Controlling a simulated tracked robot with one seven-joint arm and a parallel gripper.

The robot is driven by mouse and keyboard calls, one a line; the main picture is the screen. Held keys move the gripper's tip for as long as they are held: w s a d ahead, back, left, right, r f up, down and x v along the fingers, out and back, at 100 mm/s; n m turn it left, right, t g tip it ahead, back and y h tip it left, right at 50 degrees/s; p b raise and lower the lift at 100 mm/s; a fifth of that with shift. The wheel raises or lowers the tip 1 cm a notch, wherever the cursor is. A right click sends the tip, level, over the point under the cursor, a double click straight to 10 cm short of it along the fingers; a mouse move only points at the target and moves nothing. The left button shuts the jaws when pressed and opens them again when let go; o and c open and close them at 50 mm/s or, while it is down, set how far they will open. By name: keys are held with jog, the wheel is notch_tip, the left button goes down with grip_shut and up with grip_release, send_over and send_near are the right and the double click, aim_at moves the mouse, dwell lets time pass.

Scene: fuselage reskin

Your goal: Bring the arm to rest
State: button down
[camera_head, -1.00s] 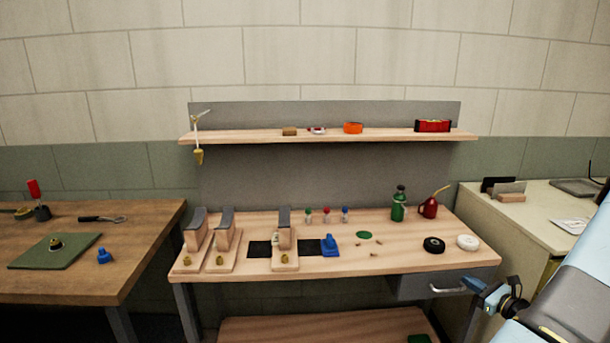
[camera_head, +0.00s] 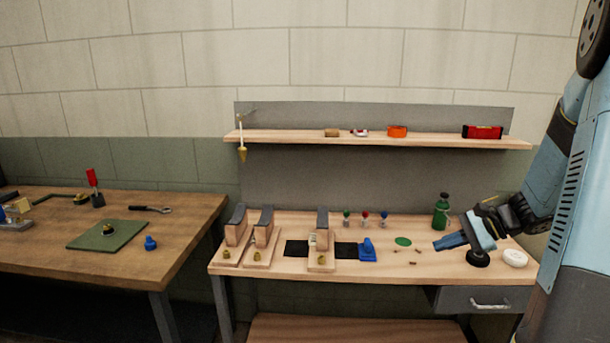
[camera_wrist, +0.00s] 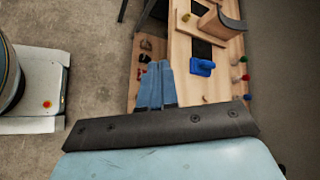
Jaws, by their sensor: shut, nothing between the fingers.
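My gripper (camera_head: 440,243) is in the head view at the right, in front of the right part of the light wooden workbench (camera_head: 270,277). Its blue fingers point left and are together, with nothing between them. My blue arm comes in from the right edge and hides the bench's right end. In the wrist view my gripper (camera_wrist: 158,66) shows its blue fingers side by side, over the bench edge as seen from there. I cannot tell how far the fingers are from the bench top.
On the bench are wooden blocks on bases (camera_head: 320,240), a blue object (camera_head: 367,250), a green bottle (camera_head: 441,211), and black (camera_head: 478,258) and white (camera_head: 515,258) rolls. A shelf (camera_head: 300,139) runs above. A darker table (camera_head: 60,255) stands left. Floor (camera_wrist: 95,45) shows clear.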

jog(key=s+a+r+n+h, duration=0.5)
jog(key=s+r+n, duration=0.2)
jog(key=s, duration=0.3)
jog(key=s+a+r+n+t+h, duration=0.1)
jog(key=s+a+r+n+h, duration=0.4)
jog(key=s+r, duration=0.4)
jog(key=shift+s+a+n+t, duration=0.3)
jog(key=shift+s+a+n, duration=0.35)
jog(key=shift+s+n, duration=0.3)
